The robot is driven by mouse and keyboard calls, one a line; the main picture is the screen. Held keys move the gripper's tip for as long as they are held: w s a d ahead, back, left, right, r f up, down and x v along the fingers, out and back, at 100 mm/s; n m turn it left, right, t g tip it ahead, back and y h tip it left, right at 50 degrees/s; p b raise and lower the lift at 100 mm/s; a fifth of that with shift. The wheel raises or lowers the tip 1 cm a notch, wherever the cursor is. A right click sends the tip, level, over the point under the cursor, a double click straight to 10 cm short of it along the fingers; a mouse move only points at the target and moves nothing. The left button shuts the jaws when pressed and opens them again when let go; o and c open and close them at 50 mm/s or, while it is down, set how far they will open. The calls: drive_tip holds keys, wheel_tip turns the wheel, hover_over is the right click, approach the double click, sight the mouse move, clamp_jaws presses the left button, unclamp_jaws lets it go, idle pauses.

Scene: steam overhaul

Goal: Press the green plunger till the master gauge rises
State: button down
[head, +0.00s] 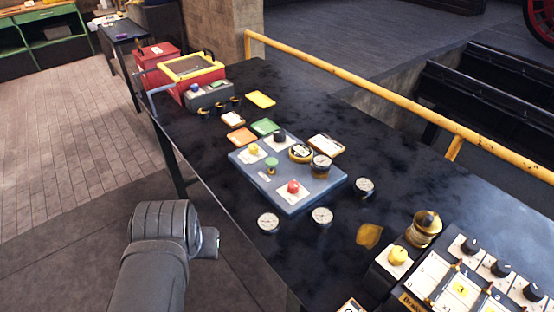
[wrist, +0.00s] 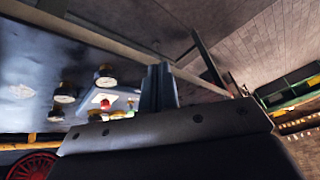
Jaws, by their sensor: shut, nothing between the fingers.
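The green plunger (head: 271,163) stands on the left part of a blue-grey board (head: 310,196) on the black bench. A yellow knob (head: 253,150), a black knob (head: 279,137) and a red knob (head: 293,187) sit on pale plates around it. A round gauge (head: 321,163) stands at the board's right side; I cannot tell whether it is the master gauge, and its reading is too small. My gripper (wrist: 158,90) is shut and empty in the wrist view, apart from the board. The head view shows only my arm, left of the bench, with the fingertips hidden.
Loose gauges (head: 268,222) lie around the board's near and right sides. A brass pot (head: 424,228) and a yellow button box (head: 398,256) stand at the near right. A red box (head: 190,72) is at the far end. A yellow rail (head: 350,92) runs behind the bench.

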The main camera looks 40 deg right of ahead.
drive_tip(key=w+d+r+m+y, duration=0.2)
drive_tip(key=w+d+r+m, duration=0.3)
drive_tip(key=w, duration=0.3)
drive_tip(key=m+t+y, duration=0.2)
drive_tip(key=m+t, duration=0.2)
drive_tip(key=m, duration=0.9)
hover_over(275, 162)
wheel_tip(275, 162, down, 2)
drive_tip(key=shift+f, duration=0.2)
drive_tip(key=shift+f, duration=0.15)
drive_tip(key=shift+h, duration=0.3)
drive_tip(key=shift+a+f, duration=0.1)
drive_tip(key=shift+f, duration=4.15)
drive_tip(key=shift+f, duration=0.1)
drive_tip(key=shift+f, duration=0.35)
